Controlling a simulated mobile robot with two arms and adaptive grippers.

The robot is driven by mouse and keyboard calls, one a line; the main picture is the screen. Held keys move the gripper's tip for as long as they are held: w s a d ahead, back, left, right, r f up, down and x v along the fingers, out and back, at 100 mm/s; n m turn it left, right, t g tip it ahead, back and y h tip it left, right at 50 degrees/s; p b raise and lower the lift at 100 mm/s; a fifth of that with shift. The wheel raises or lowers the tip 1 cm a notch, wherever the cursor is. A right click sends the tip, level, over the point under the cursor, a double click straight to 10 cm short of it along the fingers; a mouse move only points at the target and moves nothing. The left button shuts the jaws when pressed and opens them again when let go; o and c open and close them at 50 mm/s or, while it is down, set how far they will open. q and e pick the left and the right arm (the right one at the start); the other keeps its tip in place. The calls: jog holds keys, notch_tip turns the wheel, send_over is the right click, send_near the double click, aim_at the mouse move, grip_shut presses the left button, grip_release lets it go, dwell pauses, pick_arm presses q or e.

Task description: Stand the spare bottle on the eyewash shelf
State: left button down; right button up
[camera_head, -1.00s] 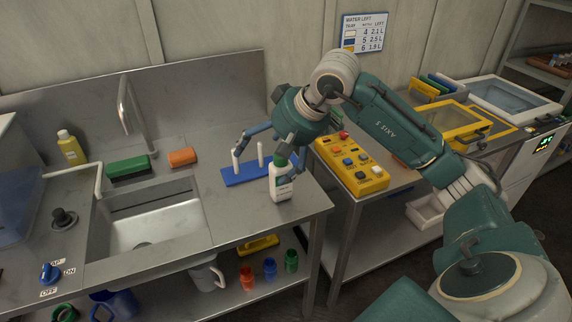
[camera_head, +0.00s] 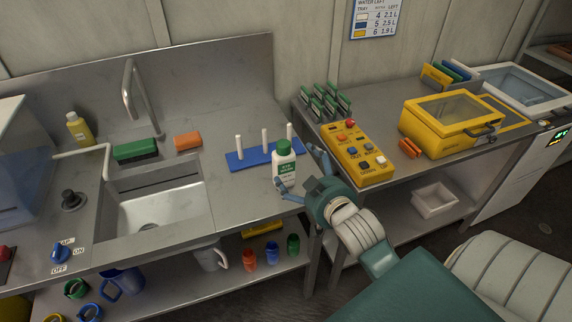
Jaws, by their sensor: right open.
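The white bottle with a green cap and a green-and-white label (camera_head: 286,173) stands upright on the steel counter, near its right end. My right gripper (camera_head: 296,167) reaches in low from the right with its fingers spread. One finger crosses in front of the bottle's lower part, and the other is to its right. I cannot tell whether either finger touches it. I cannot make out an eyewash shelf in this view. My left gripper is not in view.
A blue peg rack (camera_head: 249,159) is just behind the bottle. The sink (camera_head: 160,205) lies to the left, with a green brush (camera_head: 136,150) and orange sponge (camera_head: 188,141) behind it. A yellow button box (camera_head: 358,155) and yellow lidded case (camera_head: 450,117) stand on the right bench.

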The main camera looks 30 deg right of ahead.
aim_at(291, 169)
jog(key=shift+m+g, duration=0.5)
jog(key=shift+m, duration=0.1)
jog(key=w+f, duration=0.2)
jog(key=w+d+f+p, duration=0.1)
jog(key=f, duration=0.1)
jog(key=shift+w+f, duration=0.2)
jog(key=shift+w, duration=0.2)
jog(key=shift+w+d+f+p, duration=0.1)
jog(key=shift+w+p, duration=0.25)
jog(key=shift+w, duration=0.2)
jog(key=p+x, duration=0.1)
jog(key=x, duration=0.2)
jog(key=shift+w+f, duration=0.1)
jog(key=shift+w, duration=0.05)
jog(key=shift+w+f, duration=0.25)
jog(key=shift+w, duration=0.1)
